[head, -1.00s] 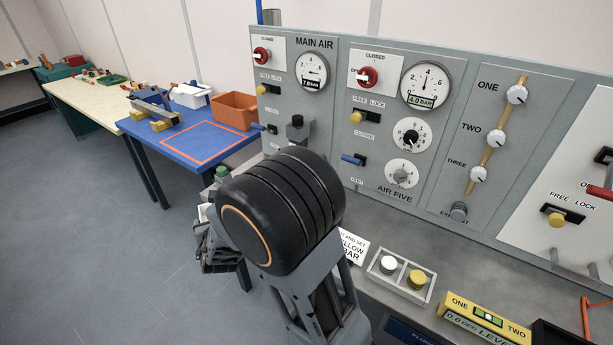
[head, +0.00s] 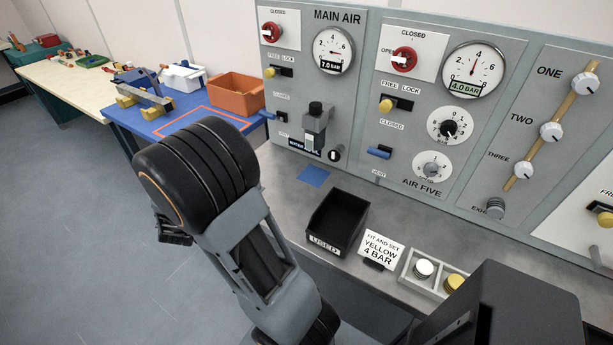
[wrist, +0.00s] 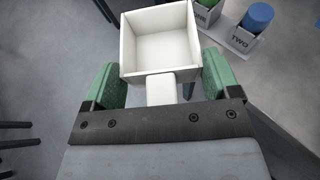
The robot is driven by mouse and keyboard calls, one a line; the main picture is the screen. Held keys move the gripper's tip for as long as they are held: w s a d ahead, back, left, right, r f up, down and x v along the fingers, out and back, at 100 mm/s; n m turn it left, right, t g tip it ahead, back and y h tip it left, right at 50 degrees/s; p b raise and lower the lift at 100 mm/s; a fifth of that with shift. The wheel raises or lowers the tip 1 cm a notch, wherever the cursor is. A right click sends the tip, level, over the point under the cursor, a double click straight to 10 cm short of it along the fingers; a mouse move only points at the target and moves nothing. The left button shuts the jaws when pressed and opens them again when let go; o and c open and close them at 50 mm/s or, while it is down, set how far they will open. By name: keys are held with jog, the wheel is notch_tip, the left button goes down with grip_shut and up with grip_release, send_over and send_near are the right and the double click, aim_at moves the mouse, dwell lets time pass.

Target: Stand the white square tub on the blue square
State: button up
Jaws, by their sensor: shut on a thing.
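In the wrist view, the white square tub (wrist: 160,42) is empty, its open top facing the camera. My gripper (wrist: 160,84) has its green fingers on either side of the tub's short white handle (wrist: 161,90) and is shut on it. The tub is held up, with the grey floor showing below it. In the head view, my gripper is mostly hidden behind my arm, and the held tub cannot be seen. The blue square (head: 313,176) lies flat and bare on the grey bench, below the MAIN AIR panel and apart from my gripper.
A black USED bin (head: 322,241) stands just in front of the blue square, with a sign (head: 381,249) beside it. The panel (head: 345,115) rises behind. At the left, a blue table (head: 150,126) holds an orange bin (head: 236,91). Wrist view: green and blue cylinders (wrist: 257,18) stand at right.

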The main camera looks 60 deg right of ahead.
jog(key=s+d+m+g+h, duration=0.2)
jog(key=s+d+m+g, duration=0.4)
jog(key=d, duration=0.3)
jog(key=s+d+m+g+h, duration=0.2)
jog(key=s+d+m+g, duration=0.35)
jog(key=d, duration=0.25)
jog(key=s+f+g+b, duration=0.1)
jog(key=f, duration=0.1)
jog(key=s+f+m+g+b, duration=0.1)
jog(key=f+b, duration=0.1)
jog(key=s+f+m+g+b, duration=0.1)
jog(key=f+g, duration=0.1)
jog(key=shift+s+f+m+y+b, duration=0.25)
jog(key=shift+s+f+y+b, duration=0.05)
jog(key=shift+s+b, duration=0.1)
jog(key=shift+d+f, duration=0.15)
jog(key=shift+f, duration=0.2)
jog(key=d+p, duration=0.1)
jog(key=d, duration=1.6)
jog(key=shift+d+f, duration=0.1)
jog(key=shift+d, duration=0.2)
jog(key=shift+f, duration=1.75)
jog(key=shift+f, duration=0.1)
